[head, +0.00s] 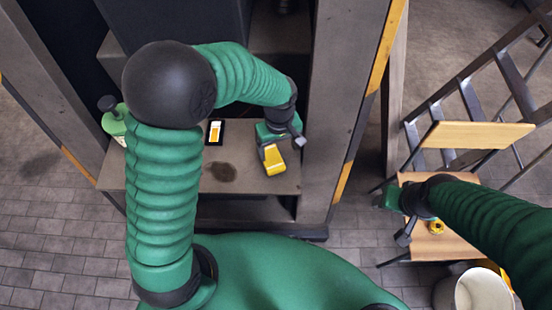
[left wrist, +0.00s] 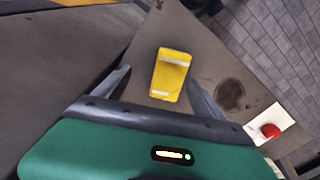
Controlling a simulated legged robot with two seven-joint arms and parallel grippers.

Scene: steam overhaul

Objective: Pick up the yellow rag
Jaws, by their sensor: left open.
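The yellow rag (head: 273,160) lies on the grey shelf (head: 245,150), near its right side. It looks like a small folded block with pale bands in the left wrist view (left wrist: 170,74). My left gripper (head: 282,141) is over the rag's far end in the head view and hides part of it. In the left wrist view my left gripper (left wrist: 160,78) is open, with the rag showing between its two spread fingers; I see no contact. My right gripper (head: 402,228) is over a wooden chair at the right; its fingers are too unclear to judge.
A dark stain (head: 222,172) and a card in a black frame (head: 215,132) are on the shelf. A green can (head: 113,122) stands at its left. A grey post (head: 345,100) rises close at the right. A red button (left wrist: 271,131) shows on a white plate.

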